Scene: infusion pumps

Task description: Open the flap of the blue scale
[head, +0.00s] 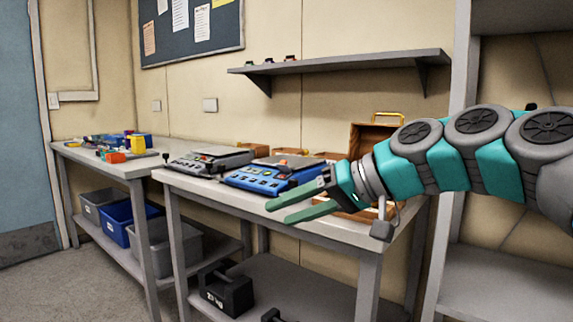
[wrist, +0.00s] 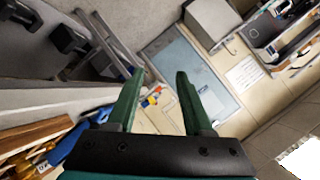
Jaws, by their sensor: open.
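The blue scale (head: 266,177) stands on the grey table, with a row of buttons on its front and a grey top plate. I cannot make out whether its flap is open or shut. My gripper (head: 270,212) is open and empty, with its green fingers pointing left, in front of the scale's right part and apart from it as far as I can tell. In the wrist view my gripper (wrist: 158,82) also shows open with nothing between the fingers. A blue thing at the left of that view, partly hidden behind the gripper, may be the scale.
A grey scale (head: 205,160) stands left of the blue one. An open wooden box (head: 366,138) is behind my gripper. A wall shelf (head: 340,62) hangs above. A black weight (head: 227,291) sits on the lower shelf. Another table (head: 105,172) at left holds small coloured items.

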